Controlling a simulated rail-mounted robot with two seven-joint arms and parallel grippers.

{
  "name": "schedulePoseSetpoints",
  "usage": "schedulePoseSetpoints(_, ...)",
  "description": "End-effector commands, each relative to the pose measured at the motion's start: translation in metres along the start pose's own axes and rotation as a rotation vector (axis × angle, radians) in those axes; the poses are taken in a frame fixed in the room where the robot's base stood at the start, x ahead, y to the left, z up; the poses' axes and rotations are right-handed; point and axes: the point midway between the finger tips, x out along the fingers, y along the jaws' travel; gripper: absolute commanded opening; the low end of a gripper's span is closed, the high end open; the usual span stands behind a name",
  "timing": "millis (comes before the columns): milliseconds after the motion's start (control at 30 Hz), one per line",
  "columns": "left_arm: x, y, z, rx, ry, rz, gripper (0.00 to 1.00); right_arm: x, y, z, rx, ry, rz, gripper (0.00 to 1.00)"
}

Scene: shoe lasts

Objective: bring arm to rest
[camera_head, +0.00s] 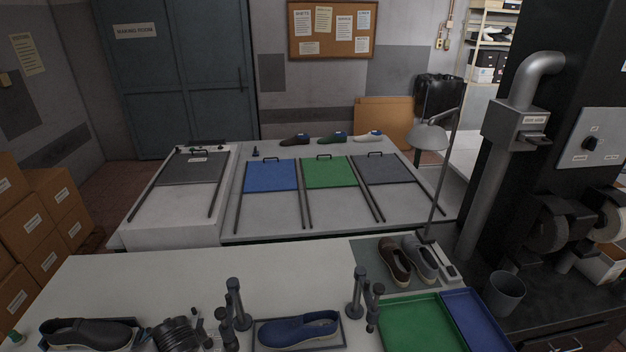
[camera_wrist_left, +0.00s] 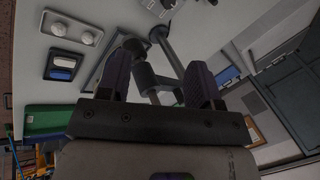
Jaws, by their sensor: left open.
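My left gripper (camera_wrist_left: 160,66) shows in the left wrist view with its two dark fingers spread apart. It is open, and I see nothing held between the fingers. Grey jointed bars (camera_wrist_left: 158,80) show behind and between the fingers; whether they touch the gripper I cannot tell. Neither of my grippers shows in the head view. My right gripper is in neither view.
A green tray (camera_head: 415,325) and a blue tray (camera_head: 470,318) lie at right. A lamp (camera_head: 428,136) stands beyond.

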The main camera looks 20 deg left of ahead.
Motion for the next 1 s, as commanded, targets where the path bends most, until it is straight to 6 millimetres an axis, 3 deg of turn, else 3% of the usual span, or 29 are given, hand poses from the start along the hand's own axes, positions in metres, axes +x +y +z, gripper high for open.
schedulePoseSetpoints(100,-0.036,0.024,-0.026,0.018,0.121,-0.062,0.58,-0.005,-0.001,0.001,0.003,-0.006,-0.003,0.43)
schedulePoseSetpoints(233,-0.078,0.060,-0.039,-0.008,0.239,-0.088,0.58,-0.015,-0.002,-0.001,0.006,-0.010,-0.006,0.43)
schedulePoseSetpoints(367,-0.121,0.103,-0.034,-0.092,0.327,-0.057,0.58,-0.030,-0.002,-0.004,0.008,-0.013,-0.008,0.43)
schedulePoseSetpoints(500,-0.156,0.149,-0.011,-0.216,0.349,0.044,0.58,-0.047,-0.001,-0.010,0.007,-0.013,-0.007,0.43)
schedulePoseSetpoints(600,-0.169,0.182,0.010,-0.292,0.311,0.146,0.58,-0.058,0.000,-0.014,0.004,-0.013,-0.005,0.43)
schedulePoseSetpoints(800,-0.173,0.234,0.049,-0.369,0.185,0.283,0.58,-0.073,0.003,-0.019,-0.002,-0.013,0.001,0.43)
schedulePoseSetpoints(1000,-0.174,0.250,0.069,-0.368,0.132,0.312,0.58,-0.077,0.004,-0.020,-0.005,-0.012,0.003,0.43)
